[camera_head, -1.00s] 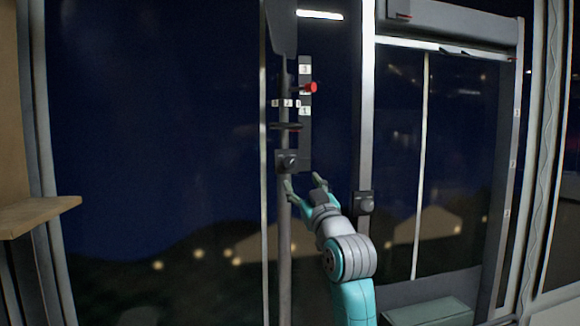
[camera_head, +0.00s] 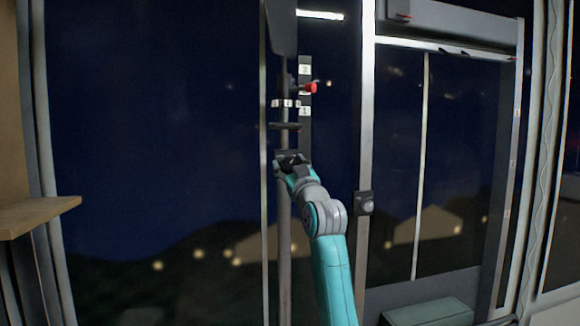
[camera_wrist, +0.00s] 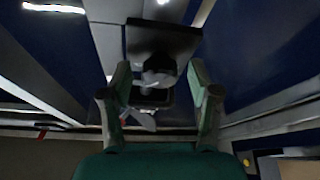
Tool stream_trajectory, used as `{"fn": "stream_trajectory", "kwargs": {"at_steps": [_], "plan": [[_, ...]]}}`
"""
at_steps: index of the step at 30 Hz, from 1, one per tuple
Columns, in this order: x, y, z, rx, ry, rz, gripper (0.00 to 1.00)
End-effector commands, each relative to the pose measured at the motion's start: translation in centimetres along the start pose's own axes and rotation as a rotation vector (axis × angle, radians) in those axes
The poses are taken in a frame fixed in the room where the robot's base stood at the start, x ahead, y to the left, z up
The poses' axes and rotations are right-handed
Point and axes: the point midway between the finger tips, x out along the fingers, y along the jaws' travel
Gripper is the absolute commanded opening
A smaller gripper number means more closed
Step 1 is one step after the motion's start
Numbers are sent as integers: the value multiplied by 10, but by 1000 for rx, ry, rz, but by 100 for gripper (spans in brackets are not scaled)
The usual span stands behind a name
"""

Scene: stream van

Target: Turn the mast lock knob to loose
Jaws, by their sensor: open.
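A dark knob (camera_wrist: 158,76) on a dark mounting block (camera_wrist: 160,38) shows in the wrist view, on the vertical pole that seems to be the mast (camera_head: 284,230). I take it for the mast lock knob. My gripper (camera_head: 291,164) is at this block in the head view and hides the knob there. In the wrist view my gripper (camera_wrist: 159,82) is open, one finger on each side of the knob, with gaps visible between fingers and knob. Contact and the knob's setting cannot be made out.
A red-tipped lever (camera_head: 311,88) sits above on a strip with numbered labels. A dark horizontal bar (camera_head: 285,126) crosses the pole just above my gripper. Another knob box (camera_head: 364,203) is on the post to the right. A wooden shelf (camera_head: 40,214) stands far left.

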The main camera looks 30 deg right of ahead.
Motion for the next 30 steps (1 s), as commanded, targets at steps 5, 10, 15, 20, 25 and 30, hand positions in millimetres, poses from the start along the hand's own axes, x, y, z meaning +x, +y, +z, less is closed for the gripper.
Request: {"fn": "stream_trajectory", "kwargs": {"at_steps": [5,10,15,20,25,30], "plan": [[0,0,0,0,0,0,36],[0,0,0,0,0,0,1],[0,0,0,-6,0,-2,1],[0,0,0,-38,1,-16,1],[0,1,0,-121,0,-51,1],[0,2,0,-249,0,-103,1]]}}
